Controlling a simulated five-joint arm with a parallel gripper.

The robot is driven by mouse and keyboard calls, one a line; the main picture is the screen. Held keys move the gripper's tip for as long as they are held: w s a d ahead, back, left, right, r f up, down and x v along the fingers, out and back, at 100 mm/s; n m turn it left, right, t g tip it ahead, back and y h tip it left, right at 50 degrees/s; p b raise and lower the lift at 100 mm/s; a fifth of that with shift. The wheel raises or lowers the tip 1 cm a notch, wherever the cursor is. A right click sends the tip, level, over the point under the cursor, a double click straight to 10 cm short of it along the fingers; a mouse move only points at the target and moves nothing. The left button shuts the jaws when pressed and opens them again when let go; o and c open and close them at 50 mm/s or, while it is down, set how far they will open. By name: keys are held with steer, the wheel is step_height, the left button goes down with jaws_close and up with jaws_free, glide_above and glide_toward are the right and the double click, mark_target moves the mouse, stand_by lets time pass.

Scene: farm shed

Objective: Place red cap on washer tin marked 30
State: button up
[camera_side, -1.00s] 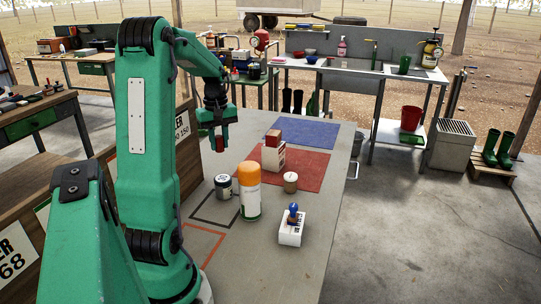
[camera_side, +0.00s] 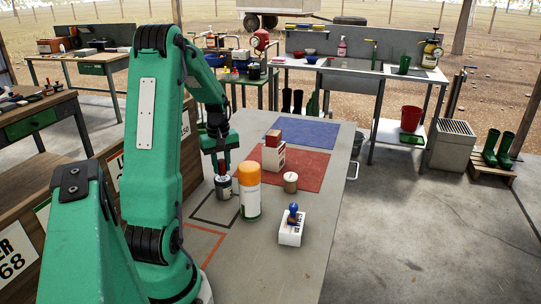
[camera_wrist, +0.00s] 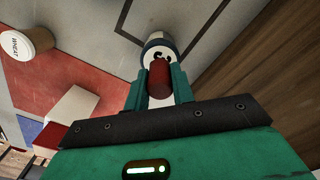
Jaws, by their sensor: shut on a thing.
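My gripper (camera_side: 221,166) is shut on the red cap (camera_wrist: 159,78), a small red cylinder between the two green fingers in the wrist view. In the side view the red cap (camera_side: 223,167) shows between the fingertips, right above a short tin (camera_side: 223,188) with a dark and pale body. In the wrist view the tin (camera_wrist: 157,50) shows a pale top with dark marks, partly hidden by the cap. I cannot read its number, nor tell whether the cap touches it.
An orange-topped spray can (camera_side: 249,195) stands close right of the tin. A blue-handled stamp on a white box (camera_side: 291,232) stands nearer.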

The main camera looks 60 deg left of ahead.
mark_target(221, 161)
steer(key=shift+f, duration=0.7)
steer(key=shift+f, duration=0.15)
steer(key=o, duration=1)
steer(key=shift+c, duration=0.2)
step_height(221, 161, up, 12)
steer(key=shift+r, duration=0.2)
